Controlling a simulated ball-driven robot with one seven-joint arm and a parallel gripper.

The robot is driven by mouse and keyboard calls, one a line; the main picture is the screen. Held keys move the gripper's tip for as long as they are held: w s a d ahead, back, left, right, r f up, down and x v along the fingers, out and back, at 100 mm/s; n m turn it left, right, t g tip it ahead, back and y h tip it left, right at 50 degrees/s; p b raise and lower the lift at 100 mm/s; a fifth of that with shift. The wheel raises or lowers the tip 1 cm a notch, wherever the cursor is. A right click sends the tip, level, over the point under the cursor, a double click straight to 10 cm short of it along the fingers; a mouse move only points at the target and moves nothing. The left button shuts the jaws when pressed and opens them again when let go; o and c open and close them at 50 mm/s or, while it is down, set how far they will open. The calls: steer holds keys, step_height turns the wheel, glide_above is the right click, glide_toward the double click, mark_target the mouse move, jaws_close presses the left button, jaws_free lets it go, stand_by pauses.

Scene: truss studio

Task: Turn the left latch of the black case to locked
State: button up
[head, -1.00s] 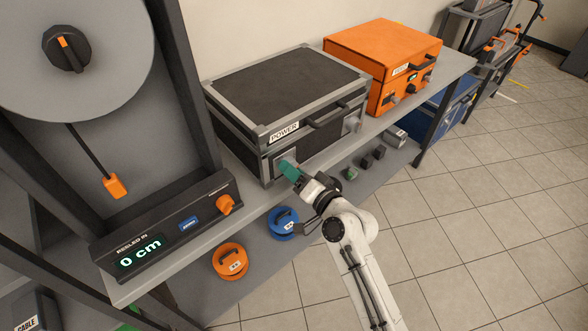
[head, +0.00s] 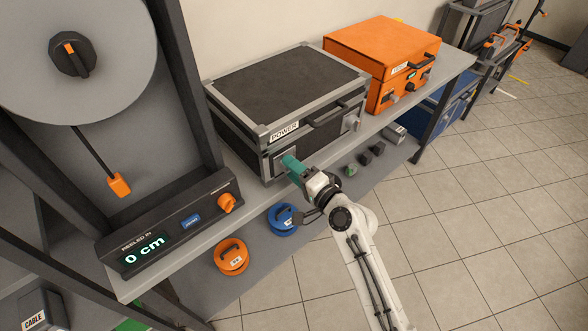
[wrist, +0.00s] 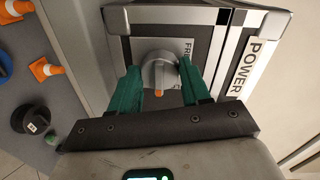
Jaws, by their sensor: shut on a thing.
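The black case (head: 285,92) with grey metal edges and a POWER label stands closed on the bench in the head view. Its left latch (wrist: 159,68) is a round grey knob with an orange tip in the wrist view. The tip points toward the bottom of that picture. Lettering that seems to read FREE is beside the knob, partly hidden by a finger. My gripper (head: 288,163) is at the case's front left, its green fingers on either side of the knob in the wrist view (wrist: 157,76). In the head view the fingers hide this latch.
The right latch (head: 354,122) is on the same front face. A reel control box (head: 170,228) reading 0 cm stands at left. An orange case (head: 382,58) stands beyond. Orange (head: 231,256) and blue (head: 284,219) discs sit on the lower shelf. Open floor lies right.

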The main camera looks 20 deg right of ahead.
steer(key=o, duration=1.1)
steer(key=shift+c, duration=0.2)
steer(key=b+v, duration=0.1)
steer(key=v, duration=0.9)
steer(key=shift+s, duration=0.4)
steer(key=shift+d, duration=0.15)
steer(key=s+a+f+n+g, duration=0.2)
steer(key=s+f+n+g, duration=0.65)
steer(key=s, duration=0.35)
steer(key=s+d+f+n+g+h, duration=0.1)
steer(key=s+d+g+h, duration=0.1)
steer(key=s, duration=0.6)
steer(key=s+d+f+n+g+h, duration=0.1)
steer(key=s+d+n+g+h, duration=0.1)
steer(key=s, duration=0.6)
steer(key=d+g+h, duration=0.1)
steer(key=d+g, duration=0.1)
steer(key=g, duration=0.1)
steer(key=shift+d+h, duration=0.3)
steer(key=shift+d, duration=0.05)
